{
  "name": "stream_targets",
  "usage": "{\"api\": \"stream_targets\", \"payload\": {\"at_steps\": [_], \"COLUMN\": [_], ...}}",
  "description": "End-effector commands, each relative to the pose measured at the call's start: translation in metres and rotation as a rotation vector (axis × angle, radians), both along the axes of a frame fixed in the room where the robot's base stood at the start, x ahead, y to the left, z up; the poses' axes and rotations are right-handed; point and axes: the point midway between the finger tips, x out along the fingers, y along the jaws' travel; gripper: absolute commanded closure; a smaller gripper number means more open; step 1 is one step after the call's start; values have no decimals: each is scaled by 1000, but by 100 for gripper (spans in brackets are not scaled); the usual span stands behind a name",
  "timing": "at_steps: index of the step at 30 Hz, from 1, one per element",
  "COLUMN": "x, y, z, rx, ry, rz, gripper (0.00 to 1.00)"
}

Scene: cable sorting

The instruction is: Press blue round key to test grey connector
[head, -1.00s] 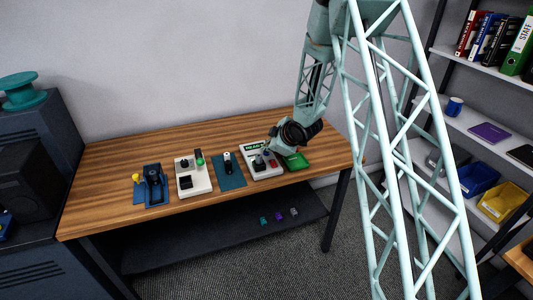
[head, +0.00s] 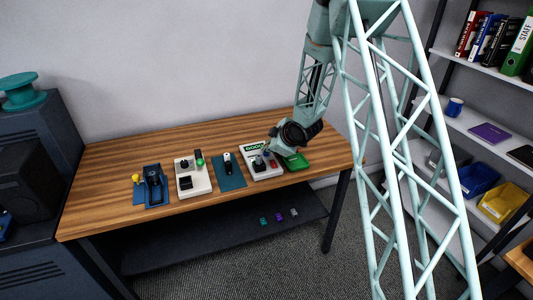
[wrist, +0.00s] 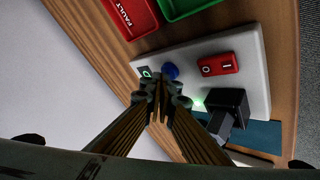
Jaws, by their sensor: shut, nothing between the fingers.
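The white tester (head: 272,173) stands on the right part of the wooden bench. In the wrist view its blue round key (wrist: 171,71) lies just beyond the tips of my gripper (wrist: 161,92). My gripper is shut and empty, over the tester; a small gap shows between its tips and the key. The grey connector (wrist: 220,126) sits at the black socket block (wrist: 229,103), beside a glowing green light (wrist: 198,101). The tester's display (head: 255,147) is lit green and seems to read GOOD; the fingers partly cover it in the wrist view.
A red rocker switch (wrist: 218,64) sits beside the key. A red FAULT tray (wrist: 131,14) and a green tray (wrist: 188,6) lie close to the tester. A blue mat (head: 229,174), another white device (head: 195,183) and a blue fixture (head: 156,190) stand to the left.

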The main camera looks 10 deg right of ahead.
Motion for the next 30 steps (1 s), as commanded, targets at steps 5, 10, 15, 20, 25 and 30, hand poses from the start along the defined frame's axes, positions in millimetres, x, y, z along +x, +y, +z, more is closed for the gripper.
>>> {"api": "stream_targets", "payload": {"at_steps": [5, 10, 15, 20, 25, 30], "x": [0, 0, 0, 0, 0, 0], "y": [0, 0, 0, 0, 0, 0], "z": [7, 12, 13, 13, 14, 21], "rx": [0, 0, 0, 0, 0, 0], "ry": [0, 0, 0, 0, 0, -1], "rz": [0, 0, 0, 0, 0, 1], "gripper": [100, 100, 100, 100, 100, 100]}}
